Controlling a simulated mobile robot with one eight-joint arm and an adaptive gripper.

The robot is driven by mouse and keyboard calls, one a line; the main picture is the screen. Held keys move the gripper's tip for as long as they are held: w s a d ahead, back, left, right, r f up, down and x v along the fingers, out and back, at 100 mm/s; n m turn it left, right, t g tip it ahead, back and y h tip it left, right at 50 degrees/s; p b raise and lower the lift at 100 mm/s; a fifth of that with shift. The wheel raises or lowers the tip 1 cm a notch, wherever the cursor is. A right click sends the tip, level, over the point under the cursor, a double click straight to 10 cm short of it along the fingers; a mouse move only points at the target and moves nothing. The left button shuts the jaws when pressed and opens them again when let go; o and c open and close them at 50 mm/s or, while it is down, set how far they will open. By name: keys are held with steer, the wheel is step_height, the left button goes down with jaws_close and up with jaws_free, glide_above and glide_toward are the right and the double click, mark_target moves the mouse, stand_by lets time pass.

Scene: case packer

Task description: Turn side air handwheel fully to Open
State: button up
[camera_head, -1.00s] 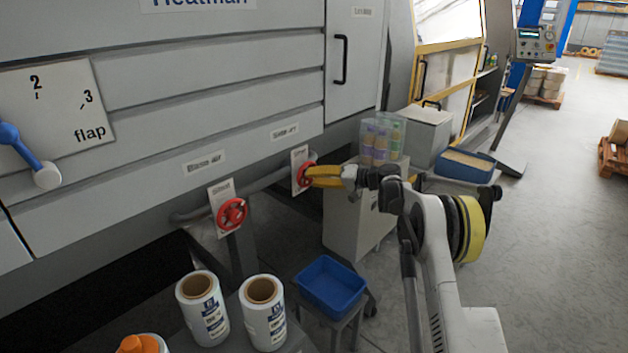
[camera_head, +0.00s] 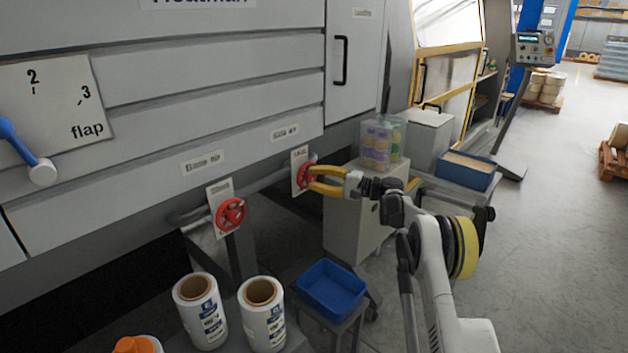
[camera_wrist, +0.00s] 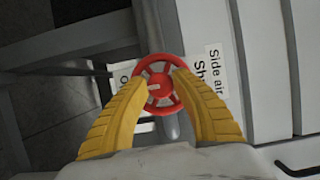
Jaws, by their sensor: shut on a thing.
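The red side air handwheel (camera_head: 302,176) sits in front of a white label plate, under the "Side air" sign (camera_head: 285,132), on the grey machine. My gripper (camera_head: 311,180) has its yellow fingers at this wheel. In the wrist view the handwheel (camera_wrist: 158,88) lies between the two yellow fingertips (camera_wrist: 159,80), which press on it from both sides. My gripper is shut on the wheel. The plate behind it is partly covered by the wheel, and its wording cannot be fully read.
A second red handwheel (camera_head: 231,215) is to the left on the same pipe. A blue bin (camera_head: 330,288) and white film rolls (camera_head: 262,312) stand below in front. A grey cabinet (camera_head: 350,222) with clear containers (camera_head: 383,142) is close behind my gripper.

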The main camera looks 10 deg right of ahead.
stand_by(0.3)
steer(key=o, duration=1.2)
steer(key=v, duration=1.2)
steer(key=shift+w, duration=0.1)
